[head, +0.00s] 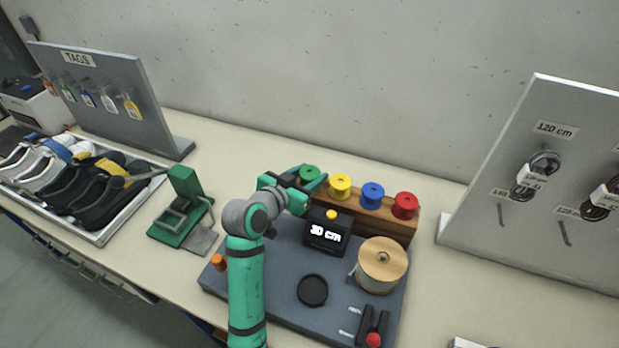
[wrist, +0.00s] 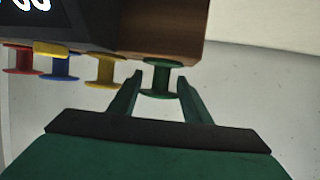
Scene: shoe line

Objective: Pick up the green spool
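The green spool (head: 310,174) stands at the left end of a row of spools on a wooden rack (head: 375,221). In the wrist view the green spool (wrist: 160,80) sits between the two fingers of my gripper (wrist: 159,92). The fingers are apart, with a visible gap on each side of the spool's narrow core. In the head view my gripper (head: 308,183) is at the left end of the rack, and its fingers reach around the green spool. The rack hides part of the spool's lower end.
Yellow (head: 340,186), blue (head: 372,195) and red (head: 405,205) spools stand to the right. A black 30 cm display box (head: 327,234) is in front of the rack, with a large thread reel (head: 382,264) nearby. A green press (head: 183,210) and shoe tray (head: 110,233) are left.

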